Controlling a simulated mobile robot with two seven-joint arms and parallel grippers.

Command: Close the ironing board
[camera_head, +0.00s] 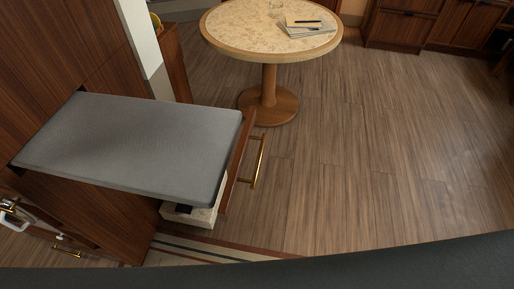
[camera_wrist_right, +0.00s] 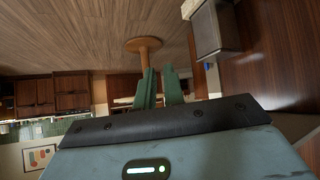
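The ironing board (camera_head: 130,145) is a flat grey padded board. It lies level, extended out of the wooden cabinet on the left, with a wooden drawer front (camera_head: 237,160) and a long brass handle (camera_head: 258,161) at its outer end. In the right wrist view, which is upside down, the board (camera_wrist_right: 207,30) shows at the upper right, well beyond the fingers. My right gripper (camera_wrist_right: 159,70) has two green fingers apart with nothing between them, away from the board. My left gripper does not show clearly in either view.
A round table (camera_head: 225,40) with papers and a pen (camera_head: 305,24) stands beyond the board. A striped rug (camera_head: 205,250) lies below it. A small white object (camera_head: 10,212) at the left edge is unclear. The wooden floor (camera_head: 350,150) to the right is free.

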